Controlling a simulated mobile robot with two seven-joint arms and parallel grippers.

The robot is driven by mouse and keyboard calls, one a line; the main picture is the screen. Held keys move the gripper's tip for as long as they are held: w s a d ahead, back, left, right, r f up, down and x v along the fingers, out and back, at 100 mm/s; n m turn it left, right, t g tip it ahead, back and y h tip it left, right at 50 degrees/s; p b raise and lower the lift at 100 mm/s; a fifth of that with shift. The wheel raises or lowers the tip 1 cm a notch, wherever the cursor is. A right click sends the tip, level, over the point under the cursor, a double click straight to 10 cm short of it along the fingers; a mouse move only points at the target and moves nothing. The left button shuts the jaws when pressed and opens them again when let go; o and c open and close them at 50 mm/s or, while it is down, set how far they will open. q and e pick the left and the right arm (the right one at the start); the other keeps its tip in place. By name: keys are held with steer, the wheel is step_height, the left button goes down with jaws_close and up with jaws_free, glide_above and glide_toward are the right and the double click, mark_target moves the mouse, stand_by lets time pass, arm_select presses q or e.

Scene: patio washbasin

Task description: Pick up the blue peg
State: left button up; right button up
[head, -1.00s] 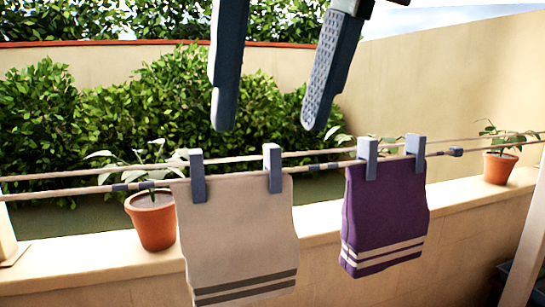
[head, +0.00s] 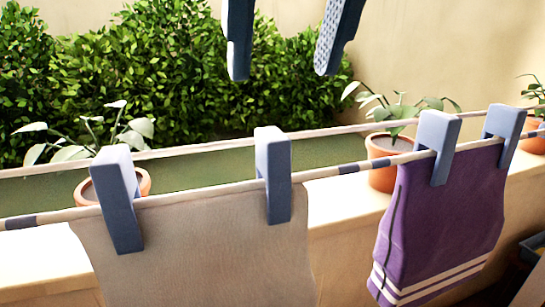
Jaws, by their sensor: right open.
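Several blue-grey pegs clip two cloths to the near clothesline. Two pegs, a left one (head: 116,200) and a right one (head: 273,175), hold a beige cloth (head: 195,255). Two more, one peg (head: 438,145) and another (head: 503,122) at the right, hold a purple cloth (head: 440,220) with white stripes. My right gripper (head: 282,72) comes in from the top edge. Its two fingers are apart with nothing between them, and in the picture they hang above the beige cloth's right peg without touching it. My left gripper is out of view.
The near line (head: 345,169) and a second line (head: 210,148) behind it run across the view. Potted plants, one pot (head: 385,165) among them, stand on the ledge (head: 350,205) behind. A leafy hedge (head: 170,80) and a wall lie farther back.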

mark_target(273, 134)
steer(key=x, duration=0.3)
steer(key=shift+w+p+x, duration=0.15)
steer(key=shift+x, duration=1.45)
steer(key=shift+w+p+x, duration=0.1)
steer(key=shift+p+x, duration=0.05)
steer(key=shift+x, duration=1.4)
steer(key=shift+r, duration=0.1)
jaws_close()
step_height(273, 134, up, 10)
steer(key=shift+r+p, duration=0.1)
steer(key=shift+p, duration=0.2)
